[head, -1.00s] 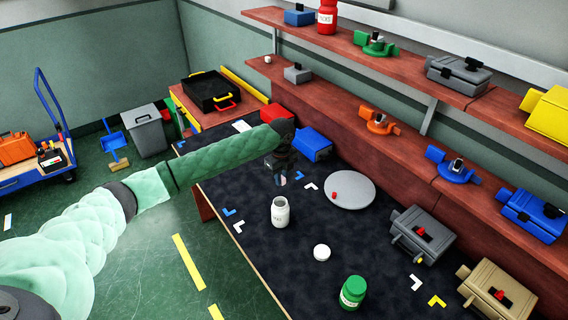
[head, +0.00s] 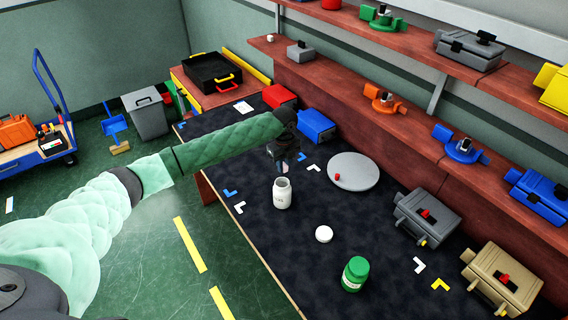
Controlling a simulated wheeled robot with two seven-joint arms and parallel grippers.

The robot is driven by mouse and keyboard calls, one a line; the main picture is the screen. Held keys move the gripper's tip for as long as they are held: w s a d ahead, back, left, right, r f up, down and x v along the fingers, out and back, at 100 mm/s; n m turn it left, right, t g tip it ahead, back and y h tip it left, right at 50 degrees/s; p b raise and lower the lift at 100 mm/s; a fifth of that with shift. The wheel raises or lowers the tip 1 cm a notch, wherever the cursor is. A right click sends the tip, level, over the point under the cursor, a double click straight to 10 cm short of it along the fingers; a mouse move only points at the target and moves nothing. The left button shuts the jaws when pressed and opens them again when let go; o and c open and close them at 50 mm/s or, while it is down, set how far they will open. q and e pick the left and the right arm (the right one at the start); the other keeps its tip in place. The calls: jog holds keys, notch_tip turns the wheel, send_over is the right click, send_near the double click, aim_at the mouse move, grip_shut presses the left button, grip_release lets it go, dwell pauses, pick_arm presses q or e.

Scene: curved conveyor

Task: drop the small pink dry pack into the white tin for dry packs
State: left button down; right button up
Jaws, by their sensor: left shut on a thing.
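A white tin (head: 283,198), shaped like an open-topped jar, stands upright on the dark worktop (head: 240,190). My left gripper (head: 282,170) points down directly above and slightly behind its mouth. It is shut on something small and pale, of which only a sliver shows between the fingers. This fits the small pink dry pack, but its colour and shape are too small to make out. I cannot tell whether its lower end is inside the tin's mouth. My right gripper is not in view.
A white round lid (head: 323,234) and a green jar (head: 355,275) stand in front to the right. A round grey plate (head: 355,172) with a small red piece is right of the gripper. Blue (head: 316,124) and grey (head: 425,216) boxes line the back.

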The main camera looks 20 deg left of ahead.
pick_arm(q)
jog(key=shift+f, duration=0.25)
jog(key=c, duration=1.2)
grip_release()
jog(key=shift+r+b, duration=0.9)
jog(key=shift+r, duration=0.4)
notch_tip(320, 180, up, 4)
jog(key=shift+r+b, duration=0.2)
jog(key=shift+b, duration=0.65)
jog(key=shift+r, duration=0.4)
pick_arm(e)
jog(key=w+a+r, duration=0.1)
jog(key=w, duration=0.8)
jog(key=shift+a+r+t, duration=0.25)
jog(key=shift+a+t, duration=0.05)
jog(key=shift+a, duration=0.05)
pick_arm(q)
jog(key=shift+f, duration=0.1)
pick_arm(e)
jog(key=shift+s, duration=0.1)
